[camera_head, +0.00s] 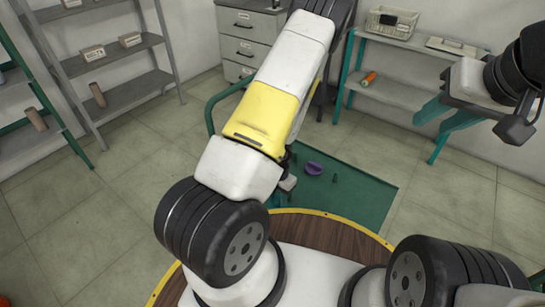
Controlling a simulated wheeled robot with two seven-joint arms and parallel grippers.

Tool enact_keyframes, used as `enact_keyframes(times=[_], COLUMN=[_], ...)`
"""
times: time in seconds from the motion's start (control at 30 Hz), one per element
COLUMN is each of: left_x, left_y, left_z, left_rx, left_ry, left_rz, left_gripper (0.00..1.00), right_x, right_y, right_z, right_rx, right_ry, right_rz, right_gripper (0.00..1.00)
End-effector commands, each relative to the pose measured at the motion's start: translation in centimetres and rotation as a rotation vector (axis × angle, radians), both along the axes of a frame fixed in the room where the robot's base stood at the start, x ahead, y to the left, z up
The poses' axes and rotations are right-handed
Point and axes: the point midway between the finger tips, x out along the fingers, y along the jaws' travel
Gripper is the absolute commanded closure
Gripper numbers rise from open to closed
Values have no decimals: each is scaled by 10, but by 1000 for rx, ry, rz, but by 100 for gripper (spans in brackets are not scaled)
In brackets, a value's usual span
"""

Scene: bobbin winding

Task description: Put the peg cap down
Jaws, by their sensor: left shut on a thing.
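My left arm reaches away over the middle of the picture and covers most of my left gripper (288,182). Only a small grey and dark part of it shows beside the forearm, low over the green mat (365,205). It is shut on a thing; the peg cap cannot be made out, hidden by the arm. A purple round piece (314,168) lies on the mat just right of that gripper. My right gripper (428,127) is raised at the upper right, its teal fingers apart and nothing between them.
Small dark green upright bits (335,178) stand near the purple piece. A round wooden top (325,231) with a yellow rim is nearest me. Behind are a grey drawer cabinet (245,45), a teal-framed shelf (395,88) and grey shelving (130,90).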

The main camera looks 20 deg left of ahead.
Motion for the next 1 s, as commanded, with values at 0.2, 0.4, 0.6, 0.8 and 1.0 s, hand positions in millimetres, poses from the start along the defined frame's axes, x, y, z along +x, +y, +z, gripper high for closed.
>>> enact_keyframes(times=[0.2,0.4,0.6,0.8,1.0], left_x=[17,28,44,72,104], left_y=[17,28,43,69,99], left_z=[-2,-6,-5,-9,-13], left_rx=[-3,-3,-1,-1,-1], left_ry=[2,2,-2,-2,0], left_rz=[9,9,11,13,9], left_gripper=[100,100,100,100,100], right_x=[0,0,0,0,0], right_y=[0,0,0,0,0], right_z=[0,0,0,0,0], right_rx=[0,0,0,0,0], right_ry=[0,0,0,0,0], right_rz=[0,0,0,0,0], right_gripper=[64,64,64,64,64])
